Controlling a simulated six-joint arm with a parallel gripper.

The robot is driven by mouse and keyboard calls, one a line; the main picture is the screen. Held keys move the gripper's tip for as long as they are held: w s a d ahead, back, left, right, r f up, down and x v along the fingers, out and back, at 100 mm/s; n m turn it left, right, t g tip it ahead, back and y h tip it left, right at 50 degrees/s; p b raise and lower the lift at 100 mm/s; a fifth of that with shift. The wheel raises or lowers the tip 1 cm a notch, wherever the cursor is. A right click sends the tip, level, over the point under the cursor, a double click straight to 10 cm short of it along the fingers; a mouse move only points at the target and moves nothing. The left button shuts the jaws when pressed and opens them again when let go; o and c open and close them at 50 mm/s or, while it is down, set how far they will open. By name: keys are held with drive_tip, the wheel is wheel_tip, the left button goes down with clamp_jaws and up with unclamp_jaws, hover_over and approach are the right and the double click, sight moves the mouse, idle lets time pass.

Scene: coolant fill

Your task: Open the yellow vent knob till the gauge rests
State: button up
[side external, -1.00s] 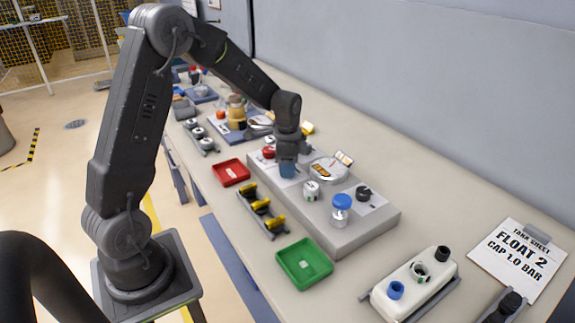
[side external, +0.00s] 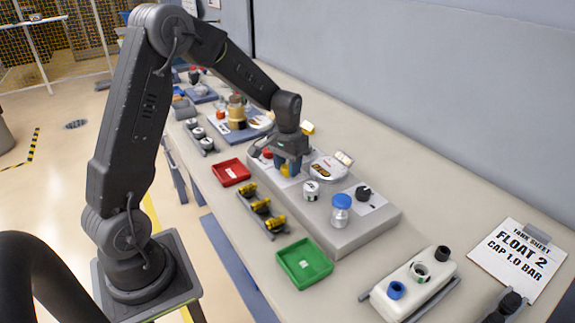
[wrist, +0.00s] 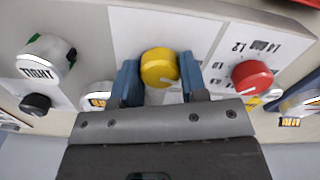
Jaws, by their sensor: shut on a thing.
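The yellow vent knob (wrist: 160,68) sits on a white plate of the panel, with a pale pointer line on its face aimed to the lower right. My gripper (wrist: 160,76) has a blue finger on each side of the knob and is shut on it. In the side external view my gripper (side external: 290,169) is down at the grey panel block (side external: 338,232), and the knob is mostly hidden. A round white gauge (side external: 329,168) lies just right of my gripper; its needle is too small to read.
A red knob (wrist: 252,77) and a white TIGHT cap (wrist: 46,61) flank the yellow knob. A blue-capped jar (side external: 341,212) and a black knob (side external: 363,192) stand on the block. Red (side external: 231,172) and green (side external: 304,263) trays lie in front.

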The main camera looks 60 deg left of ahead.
sight(287, 166)
drive_tip(key=shift+n, duration=1.2)
drive_tip(key=o, duration=0.9)
drive_tip(key=shift+r, duration=0.1)
wheel_tip(287, 166, up, 14)
drive_tip(key=shift+f, duration=0.15)
